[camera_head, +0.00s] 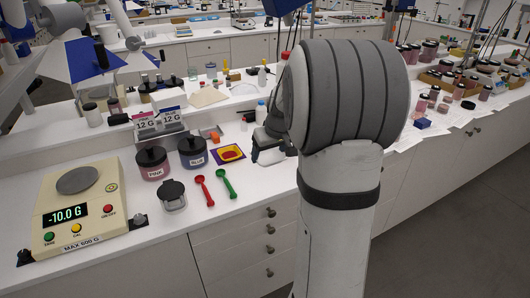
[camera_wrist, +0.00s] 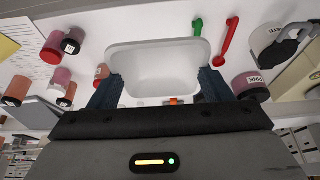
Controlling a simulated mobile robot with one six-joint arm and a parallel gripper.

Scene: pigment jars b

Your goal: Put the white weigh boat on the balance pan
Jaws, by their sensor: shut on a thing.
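My gripper (camera_wrist: 160,82) is shut on the white weigh boat (camera_wrist: 160,62), with one dark finger at each side of it in the wrist view. The boat looks empty. In the head view my arm hides most of the gripper and I cannot make out the boat clearly. The balance (camera_head: 107,225) stands at the left of the bench. Its round grey balance pan (camera_head: 77,180) is bare, and its display reads -10.0 G. The gripper is well to the right of the balance.
A red spoon (camera_head: 204,190) and green spoon (camera_head: 227,186) lie near the front edge. Cards marked 12 G (camera_head: 160,121) stand behind the jars.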

